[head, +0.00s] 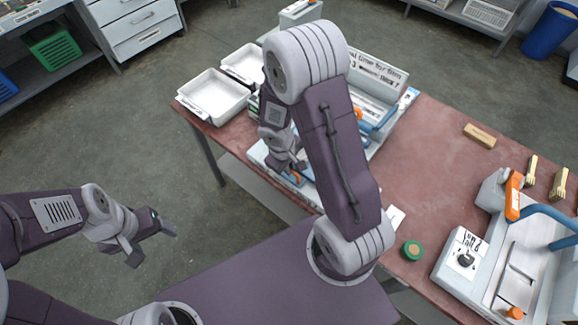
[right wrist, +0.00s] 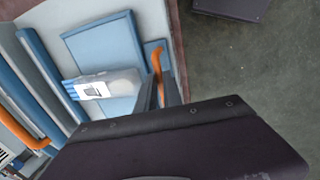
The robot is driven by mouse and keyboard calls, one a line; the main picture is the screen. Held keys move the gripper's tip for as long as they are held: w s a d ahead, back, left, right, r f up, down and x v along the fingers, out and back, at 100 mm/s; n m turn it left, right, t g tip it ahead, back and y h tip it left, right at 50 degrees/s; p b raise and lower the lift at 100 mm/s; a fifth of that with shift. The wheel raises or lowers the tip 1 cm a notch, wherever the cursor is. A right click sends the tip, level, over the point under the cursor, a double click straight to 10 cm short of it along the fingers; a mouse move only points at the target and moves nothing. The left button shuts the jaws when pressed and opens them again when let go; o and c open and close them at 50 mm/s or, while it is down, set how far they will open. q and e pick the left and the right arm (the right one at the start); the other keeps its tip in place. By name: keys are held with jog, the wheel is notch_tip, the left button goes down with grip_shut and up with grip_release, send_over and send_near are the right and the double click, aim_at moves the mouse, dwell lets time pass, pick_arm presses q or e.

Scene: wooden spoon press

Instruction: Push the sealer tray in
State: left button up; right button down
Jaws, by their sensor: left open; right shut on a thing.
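The sealer (head: 262,155) stands at the table's left edge, largely hidden behind my right arm in the head view. Its light blue tray (right wrist: 90,43) shows in the right wrist view, with a clear and white labelled packet (right wrist: 115,84) lying on it. My right gripper (head: 296,170) is at the tray's outer side. Its fingers (right wrist: 160,92) are shut on the orange tray handle (right wrist: 156,62). My left gripper (head: 153,244) is open and empty, over the floor to the left, away from the table.
Two white bins (head: 213,97) stand at the table's back left corner. A second machine (head: 470,262) with a blue bar stands at the right. A green round item (head: 413,250) and a wooden block (head: 479,136) lie on the red tabletop (head: 430,165), whose middle is mostly clear.

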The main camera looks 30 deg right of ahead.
aim_at(302, 158)
jog(key=d, duration=0.2)
jog(key=w+d+p, duration=0.1)
jog(key=d, duration=0.1)
jog(key=w+d+p, duration=0.1)
jog(key=d, duration=0.1)
jog(key=shift+w+d+r, duration=0.1)
jog(key=shift+w+r, duration=0.05)
jog(key=shift+w, duration=0.05)
jog(key=shift+w+d, duration=0.15)
jog(key=shift+d, duration=0.1)
jog(key=shift+a, duration=0.1)
jog(key=c, duration=1.5)
grip_release()
jog(key=shift+d, duration=0.3)
jog(key=shift+a+r+p, duration=0.15)
jog(key=shift+r+p, duration=0.1)
jog(key=shift+p, duration=0.15)
jog(key=r, duration=0.2)
jog(key=a+r+p, duration=0.1)
jog(key=r, duration=0.2)
jog(key=r+p, duration=0.1)
jog(key=r, duration=0.2)
jog(key=shift+s+a+r, duration=0.1)
jog(key=shift+s+a, duration=0.1)
jog(key=shift+s, duration=0.2)
